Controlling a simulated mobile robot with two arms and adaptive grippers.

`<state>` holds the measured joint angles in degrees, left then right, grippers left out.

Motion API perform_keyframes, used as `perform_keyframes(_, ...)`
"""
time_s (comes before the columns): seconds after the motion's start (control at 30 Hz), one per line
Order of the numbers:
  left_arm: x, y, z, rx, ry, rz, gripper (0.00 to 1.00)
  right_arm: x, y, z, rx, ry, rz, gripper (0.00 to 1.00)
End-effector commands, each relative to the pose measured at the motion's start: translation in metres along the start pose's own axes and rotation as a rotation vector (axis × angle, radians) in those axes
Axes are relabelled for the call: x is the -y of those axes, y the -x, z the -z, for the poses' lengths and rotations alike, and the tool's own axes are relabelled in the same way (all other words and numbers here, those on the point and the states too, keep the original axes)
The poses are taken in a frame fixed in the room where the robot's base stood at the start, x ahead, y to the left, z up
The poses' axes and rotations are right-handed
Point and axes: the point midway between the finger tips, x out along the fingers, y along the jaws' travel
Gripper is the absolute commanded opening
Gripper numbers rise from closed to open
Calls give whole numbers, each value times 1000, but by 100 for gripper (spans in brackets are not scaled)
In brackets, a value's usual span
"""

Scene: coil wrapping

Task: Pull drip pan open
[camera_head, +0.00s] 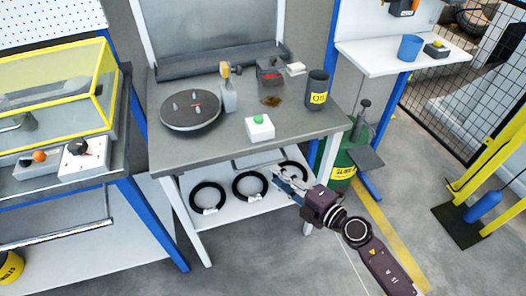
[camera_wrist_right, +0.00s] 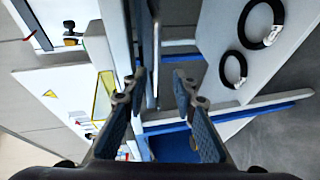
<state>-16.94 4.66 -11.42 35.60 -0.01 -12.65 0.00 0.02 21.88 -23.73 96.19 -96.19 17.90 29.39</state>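A flat light-grey panel (camera_head: 258,159), which may be the drip pan, shows just under the front edge of the grey workbench (camera_head: 240,146). I cannot tell for sure that it is the pan, or how far out it is. My right gripper (camera_head: 284,180) is in front of the bench, below the top's front edge and over the lower shelf's right part. In the right wrist view its two fingers (camera_wrist_right: 160,100) are apart with nothing held between them. Narrow bench parts show beyond the gap. My left gripper is not in view.
Black coils (camera_head: 208,197) lie on the lower shelf (camera_head: 230,212). A green cylinder (camera_head: 340,160) stands at right. The floor in front is clear.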

Motion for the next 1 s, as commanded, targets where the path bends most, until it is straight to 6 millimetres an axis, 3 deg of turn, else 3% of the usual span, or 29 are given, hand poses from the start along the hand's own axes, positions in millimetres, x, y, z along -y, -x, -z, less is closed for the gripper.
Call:
perform_keyframes(0.53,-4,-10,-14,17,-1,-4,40,-3,-70,2,-5,15,-3,26)
perform_keyframes(0.9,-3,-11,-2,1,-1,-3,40,-3,-78,2,-5,14,-1,26)
perform_keyframes(1.0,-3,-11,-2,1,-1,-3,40,-3,-78,2,-5,14,-1,17)
